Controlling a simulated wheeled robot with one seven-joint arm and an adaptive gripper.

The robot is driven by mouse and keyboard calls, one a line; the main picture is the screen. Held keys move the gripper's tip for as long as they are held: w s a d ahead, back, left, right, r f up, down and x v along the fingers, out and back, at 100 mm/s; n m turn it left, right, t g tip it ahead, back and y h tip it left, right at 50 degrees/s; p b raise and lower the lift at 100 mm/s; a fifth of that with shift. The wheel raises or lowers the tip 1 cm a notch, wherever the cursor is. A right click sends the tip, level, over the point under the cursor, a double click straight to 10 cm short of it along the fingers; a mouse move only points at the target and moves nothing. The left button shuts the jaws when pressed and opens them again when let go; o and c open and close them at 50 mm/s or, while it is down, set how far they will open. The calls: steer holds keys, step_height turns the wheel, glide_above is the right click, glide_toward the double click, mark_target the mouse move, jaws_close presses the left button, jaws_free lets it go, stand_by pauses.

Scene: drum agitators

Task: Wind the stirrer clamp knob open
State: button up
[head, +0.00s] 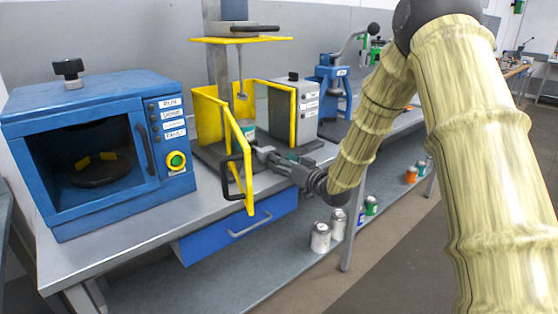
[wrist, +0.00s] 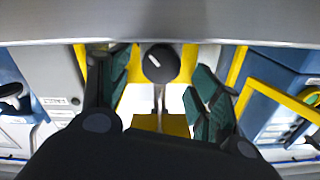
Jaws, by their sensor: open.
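The stirrer stands in the middle of the bench in the head view, with a yellow guard frame (head: 228,130), a grey column (head: 217,65) and a thin vertical shaft (head: 240,75). In the wrist view a round black knob (wrist: 159,64) with a white line on its face lies ahead, between my fingers. I cannot make out this knob in the head view. My gripper (wrist: 162,88) is open, with green-padded fingers on both sides of the knob and visible gaps to it. In the head view my gripper (head: 258,147) reaches in at the right side of the guard frame.
A blue oven-like box (head: 100,145) stands left of the stirrer. A grey control box (head: 294,105) and a blue press (head: 335,85) stand to its right. The guard's black handle (head: 231,174) projects in front. Cans (head: 320,237) stand on the lower shelf.

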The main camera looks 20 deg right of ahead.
steer(key=shift+x, duration=1)
steer(key=c, duration=1)
steer(key=shift+c, duration=0.2)
steer(key=shift+n, duration=0.3)
steer(key=n+b, duration=0.2)
steer(key=n, duration=0.1)
steer(key=shift+a+f, duration=0.1)
steer(key=shift+f, duration=0.05)
steer(key=n+b, duration=0.2)
steer(key=n, duration=0.3)
steer(key=shift+n, duration=0.3)
